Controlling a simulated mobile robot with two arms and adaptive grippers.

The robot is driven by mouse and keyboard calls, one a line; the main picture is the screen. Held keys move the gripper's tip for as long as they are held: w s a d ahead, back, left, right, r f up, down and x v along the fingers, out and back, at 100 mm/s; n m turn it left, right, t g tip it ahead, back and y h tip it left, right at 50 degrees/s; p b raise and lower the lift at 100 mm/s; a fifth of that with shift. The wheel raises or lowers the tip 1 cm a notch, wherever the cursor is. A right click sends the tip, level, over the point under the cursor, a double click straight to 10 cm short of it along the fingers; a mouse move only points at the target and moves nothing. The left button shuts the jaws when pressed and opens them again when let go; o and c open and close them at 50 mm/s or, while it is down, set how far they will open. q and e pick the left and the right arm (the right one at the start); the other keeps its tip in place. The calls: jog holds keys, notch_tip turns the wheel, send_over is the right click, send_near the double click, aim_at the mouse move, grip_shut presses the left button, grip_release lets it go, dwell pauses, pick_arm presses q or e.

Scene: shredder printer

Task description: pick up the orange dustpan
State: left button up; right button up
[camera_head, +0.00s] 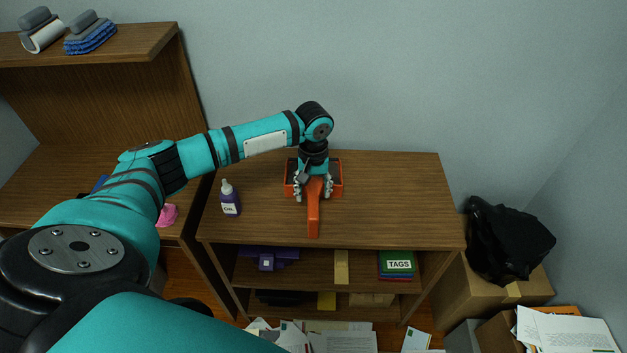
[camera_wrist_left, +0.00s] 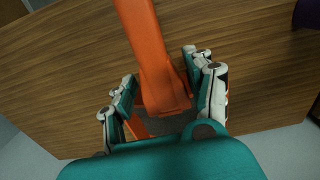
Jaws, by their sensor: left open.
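The orange dustpan (camera_head: 313,215) lies on top of the wooden shelf unit, its handle pointing toward the front edge. My left gripper (camera_head: 313,193) is over the dustpan from above, with its fingers on either side of the handle's base. In the left wrist view the orange handle (camera_wrist_left: 152,50) runs up between the two open fingers of the gripper (camera_wrist_left: 165,95). A gap shows between handle and fingers there. Part of the pan is hidden behind the gripper and wrist. My right gripper is not in view.
A purple bottle (camera_head: 230,204) with a white cap stands left of the dustpan on the same wooden top (camera_head: 395,195). The top is clear to the right. A black bag (camera_head: 508,240) sits on a cardboard box at right. Papers (camera_head: 335,338) lie below in front.

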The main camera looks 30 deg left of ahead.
pick_arm(q)
jog(key=shift+s+f, duration=0.1)
jog(key=shift+f, duration=0.5)
grip_shut()
jog(key=shift+r, duration=0.1)
